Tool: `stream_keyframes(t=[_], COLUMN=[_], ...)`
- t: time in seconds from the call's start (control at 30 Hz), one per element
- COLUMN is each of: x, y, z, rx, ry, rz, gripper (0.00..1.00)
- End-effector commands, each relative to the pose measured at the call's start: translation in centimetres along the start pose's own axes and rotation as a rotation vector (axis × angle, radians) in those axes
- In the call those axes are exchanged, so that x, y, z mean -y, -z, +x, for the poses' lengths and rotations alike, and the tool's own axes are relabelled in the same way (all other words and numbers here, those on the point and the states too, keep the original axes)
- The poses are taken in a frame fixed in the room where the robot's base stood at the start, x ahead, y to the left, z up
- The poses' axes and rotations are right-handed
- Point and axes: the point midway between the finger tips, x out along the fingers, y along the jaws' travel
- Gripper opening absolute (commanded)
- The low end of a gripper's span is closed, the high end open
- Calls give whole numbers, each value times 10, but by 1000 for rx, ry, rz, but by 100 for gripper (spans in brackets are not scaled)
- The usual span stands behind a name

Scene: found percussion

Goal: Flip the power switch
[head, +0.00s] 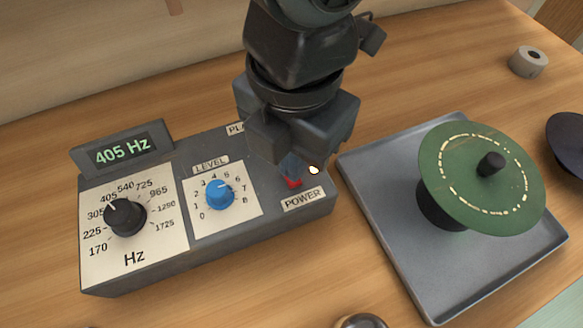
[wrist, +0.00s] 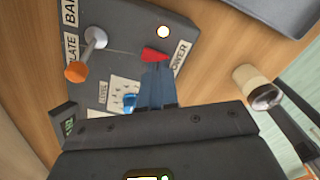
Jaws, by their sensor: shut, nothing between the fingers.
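The power switch (head: 293,184) is a small red rocker or lever above the POWER label on the grey control box (head: 268,222). It also shows in the wrist view as a red wedge (wrist: 154,55), just beyond my fingertips. A round lamp (head: 314,169) beside it glows warm white, and the wrist view shows it lit too (wrist: 163,32). My gripper (head: 291,168) is shut and empty, its fingers pointing down at the switch. The fingertips (wrist: 157,72) are at or very near the red part; I cannot tell whether they touch.
The box carries a lit 405 Hz display (head: 123,151), a black Hz knob (head: 126,217), a blue LEVEL knob (head: 219,194) and an orange-tipped lever (wrist: 76,72). A grey tray (head: 400,262) with a green disc (head: 455,185) stands right. A tape roll (head: 529,62) lies back right.

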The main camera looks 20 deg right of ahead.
Motion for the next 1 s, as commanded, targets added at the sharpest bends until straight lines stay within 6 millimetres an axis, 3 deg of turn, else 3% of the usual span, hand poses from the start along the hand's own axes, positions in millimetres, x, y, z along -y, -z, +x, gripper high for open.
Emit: stream_keyframes(t=[1.0], x=[0], y=[0], z=[14], rx=[0], ry=[1], rz=[0], gripper=[0])
